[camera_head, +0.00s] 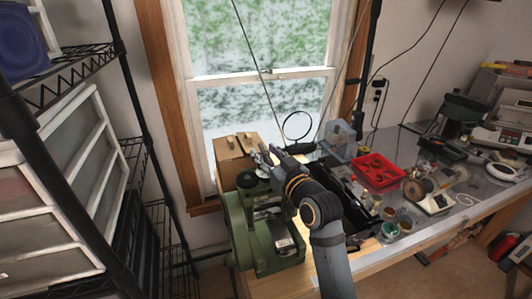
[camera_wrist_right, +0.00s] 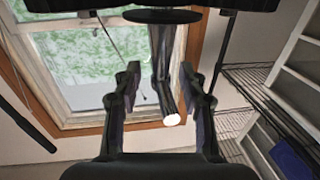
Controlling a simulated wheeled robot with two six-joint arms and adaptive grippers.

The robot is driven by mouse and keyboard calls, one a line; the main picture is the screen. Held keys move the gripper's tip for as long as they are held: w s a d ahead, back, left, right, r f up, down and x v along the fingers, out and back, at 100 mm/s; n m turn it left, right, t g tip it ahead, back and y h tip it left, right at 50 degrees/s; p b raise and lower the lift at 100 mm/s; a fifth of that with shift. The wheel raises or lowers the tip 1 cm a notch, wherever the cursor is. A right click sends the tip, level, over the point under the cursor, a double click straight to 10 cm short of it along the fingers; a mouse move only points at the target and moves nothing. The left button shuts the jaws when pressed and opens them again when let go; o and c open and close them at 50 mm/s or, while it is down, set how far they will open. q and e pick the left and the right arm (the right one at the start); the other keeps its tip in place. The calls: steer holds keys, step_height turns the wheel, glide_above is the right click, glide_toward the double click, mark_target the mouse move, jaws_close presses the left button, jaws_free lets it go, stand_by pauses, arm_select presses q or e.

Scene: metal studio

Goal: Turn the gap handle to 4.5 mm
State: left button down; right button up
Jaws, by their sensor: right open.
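The green rolling mill (camera_head: 236,222) stands on the near left end of the bench, below the window. A black round knob (camera_head: 247,180) shows on its top. My right gripper (camera_head: 268,158) is above the mill, its arm reaching in from the bottom. In the right wrist view my right gripper (camera_wrist_right: 161,95) has its two dark fingers spread wide. A metal bar with a bright round end, which looks like the gap handle (camera_wrist_right: 163,70), lies between them, with space on both sides. A black disc (camera_wrist_right: 162,16) is at its other end. I cannot read any gap scale. My left gripper is not in view.
Black wire shelving (camera_head: 128,140) is at left. Wooden blocks (camera_head: 228,147) sit behind the mill.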

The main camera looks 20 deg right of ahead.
steer(key=shift+w, duration=0.15)
jaws_close()
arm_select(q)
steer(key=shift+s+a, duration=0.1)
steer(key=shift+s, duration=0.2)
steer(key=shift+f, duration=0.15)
arm_select(e)
steer(key=shift+f, duration=0.1)
